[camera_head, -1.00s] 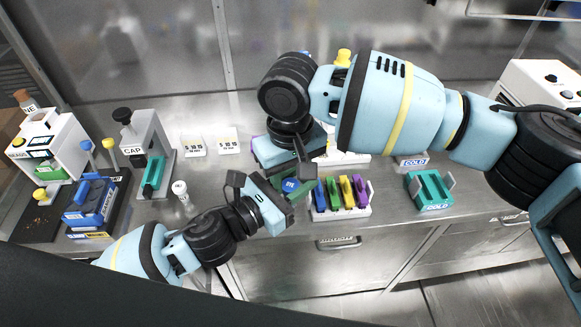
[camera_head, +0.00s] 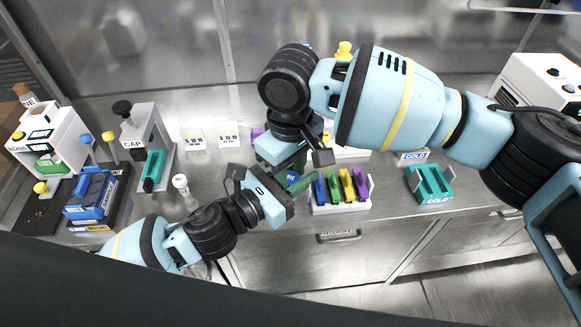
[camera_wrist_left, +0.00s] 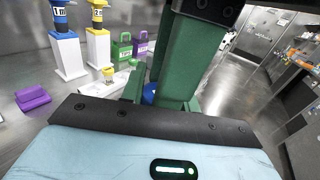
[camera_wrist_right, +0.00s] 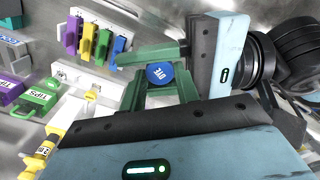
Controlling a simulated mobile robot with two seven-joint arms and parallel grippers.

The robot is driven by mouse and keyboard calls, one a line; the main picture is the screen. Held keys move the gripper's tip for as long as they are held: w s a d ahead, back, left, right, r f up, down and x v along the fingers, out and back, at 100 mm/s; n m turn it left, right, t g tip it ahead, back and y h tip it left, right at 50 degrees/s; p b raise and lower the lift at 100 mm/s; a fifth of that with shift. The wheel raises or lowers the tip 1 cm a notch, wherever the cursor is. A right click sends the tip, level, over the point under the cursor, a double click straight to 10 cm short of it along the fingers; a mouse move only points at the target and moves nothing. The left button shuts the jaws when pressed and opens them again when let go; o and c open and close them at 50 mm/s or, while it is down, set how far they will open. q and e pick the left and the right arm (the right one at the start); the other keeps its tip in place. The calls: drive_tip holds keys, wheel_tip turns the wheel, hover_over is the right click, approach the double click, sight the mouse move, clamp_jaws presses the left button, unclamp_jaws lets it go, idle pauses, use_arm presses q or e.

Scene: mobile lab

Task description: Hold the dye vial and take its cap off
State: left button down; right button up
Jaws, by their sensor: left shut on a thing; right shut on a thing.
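The dye vial shows as a round blue cap (camera_wrist_right: 160,73) with white lettering in the right wrist view, framed by green fingers. A sliver of blue (camera_wrist_left: 150,93) shows in the left wrist view, and a small blue patch (camera_head: 291,178) in the head view. My left gripper (camera_head: 289,186) comes in from the lower left and is shut on the vial, whose body is mostly hidden. My right gripper (camera_head: 301,172) comes down from above, across the left one, and is shut at the blue cap. The exact contact is hidden by the fingers.
A white rack (camera_head: 342,209) of coloured pieces is close right of my grippers. A teal COLD block (camera_head: 432,184) is farther right. A small white-topped vial (camera_head: 181,183) and the CAP stand (camera_head: 136,142) are left. Blue holders (camera_head: 91,196) are far left.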

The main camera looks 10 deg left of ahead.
sight(290, 178)
drive_tip(key=o, duration=1.1)
drive_tip(key=shift+r, duration=0.1)
drive_tip(key=shift+r, duration=2.2)
